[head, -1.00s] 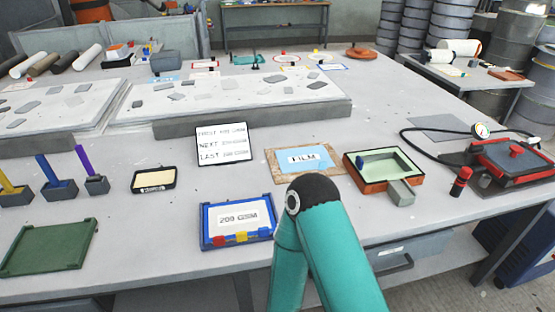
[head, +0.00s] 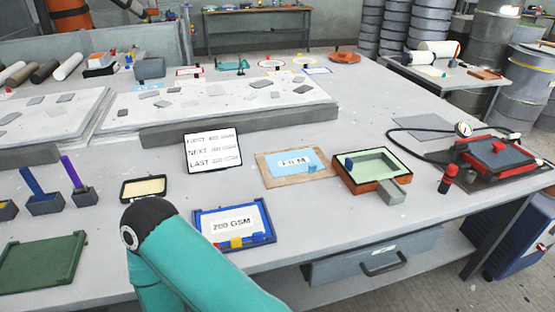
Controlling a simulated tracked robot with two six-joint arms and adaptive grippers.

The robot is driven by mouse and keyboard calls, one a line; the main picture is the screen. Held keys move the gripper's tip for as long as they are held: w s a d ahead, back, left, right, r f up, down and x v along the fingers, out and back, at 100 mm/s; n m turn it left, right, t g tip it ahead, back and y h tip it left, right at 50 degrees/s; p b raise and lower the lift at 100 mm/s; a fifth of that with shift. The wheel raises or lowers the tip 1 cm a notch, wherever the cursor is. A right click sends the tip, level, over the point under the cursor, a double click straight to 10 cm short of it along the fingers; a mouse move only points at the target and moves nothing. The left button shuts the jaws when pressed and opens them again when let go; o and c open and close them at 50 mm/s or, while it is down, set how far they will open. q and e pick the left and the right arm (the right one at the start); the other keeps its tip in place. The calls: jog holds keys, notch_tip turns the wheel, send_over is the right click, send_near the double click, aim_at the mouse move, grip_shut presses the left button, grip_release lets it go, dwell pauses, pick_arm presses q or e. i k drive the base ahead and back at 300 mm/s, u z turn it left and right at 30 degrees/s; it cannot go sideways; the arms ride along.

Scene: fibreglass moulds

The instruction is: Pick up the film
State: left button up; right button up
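The film (head: 288,162) is a light blue sheet lettered FILM. It lies flat on a brown board (head: 262,172) on the table, with a small blue tab at its right end. A teal arm of mine with a black joint cap comes up from the bottom edge, left of centre, well to the left of and nearer than the film. Neither gripper shows in the view. Nothing covers the film.
Right of the film stands an orange and green mould tray (head: 345,174). A blue-framed 200 GSM tray (head: 199,222) lies nearer. An upright card (head: 213,166) stands left of the film. A red press (head: 498,160) with a hose and gauge sits at the right.

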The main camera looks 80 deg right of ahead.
aim_at(280, 165)
jog(key=z, duration=0.1)
jog(key=k, duration=1.9)
jog(key=z, duration=0.9)
jog(key=i, duration=0.95)
jog(key=z, duration=0.1)
